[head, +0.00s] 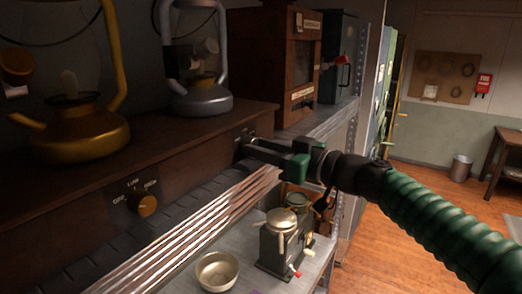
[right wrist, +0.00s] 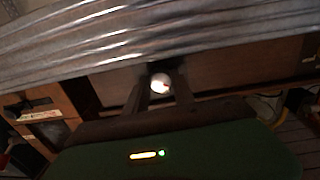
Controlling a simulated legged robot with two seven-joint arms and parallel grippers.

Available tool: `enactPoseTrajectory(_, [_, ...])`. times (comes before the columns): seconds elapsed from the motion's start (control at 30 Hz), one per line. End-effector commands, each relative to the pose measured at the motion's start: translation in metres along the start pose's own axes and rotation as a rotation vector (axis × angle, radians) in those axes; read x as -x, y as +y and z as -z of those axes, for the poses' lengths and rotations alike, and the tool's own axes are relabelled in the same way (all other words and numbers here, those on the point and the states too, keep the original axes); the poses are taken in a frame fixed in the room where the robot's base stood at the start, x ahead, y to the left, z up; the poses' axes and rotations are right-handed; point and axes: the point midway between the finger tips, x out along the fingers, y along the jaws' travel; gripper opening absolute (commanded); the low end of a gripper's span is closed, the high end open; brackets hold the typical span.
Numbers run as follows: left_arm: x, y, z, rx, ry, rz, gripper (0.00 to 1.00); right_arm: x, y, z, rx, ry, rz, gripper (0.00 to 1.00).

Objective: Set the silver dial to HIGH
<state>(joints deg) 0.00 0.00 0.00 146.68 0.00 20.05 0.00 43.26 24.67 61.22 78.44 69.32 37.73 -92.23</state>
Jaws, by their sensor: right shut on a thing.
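The silver dial (right wrist: 160,84) shows as a small bright round knob between my finger tips in the right wrist view. It sits on the front of the wooden base (head: 180,170), below the silver lantern (head: 203,97). My right gripper (head: 247,147) reaches in from the right and is shut on the dial; its fingers also show in the wrist view (right wrist: 161,92). In the head view the gripper hides most of the dial, and the small labels above it are too small to read, so its setting cannot be told. My left gripper is out of view.
A gold dial (head: 142,204) marked OFF, LOW, HIGH sits left on the same base, below a gold lantern (head: 78,130). A ribbed metal shelf edge (head: 190,225) runs just below. A bowl (head: 217,271) and a green grinder-like device (head: 285,245) stand on the lower shelf.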

Motion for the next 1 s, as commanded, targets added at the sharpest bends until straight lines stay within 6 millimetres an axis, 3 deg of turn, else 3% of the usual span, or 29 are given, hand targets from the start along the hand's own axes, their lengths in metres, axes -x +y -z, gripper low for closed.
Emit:
enactPoseTrajectory(0.5, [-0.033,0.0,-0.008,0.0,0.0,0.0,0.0,0.001,0.001,0.001,-0.385,-0.011,-0.004,0.0])
enactPoseTrajectory(1.0, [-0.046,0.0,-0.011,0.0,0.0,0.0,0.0,0.001,0.002,0.005,-0.862,-0.03,-0.002,0.0])
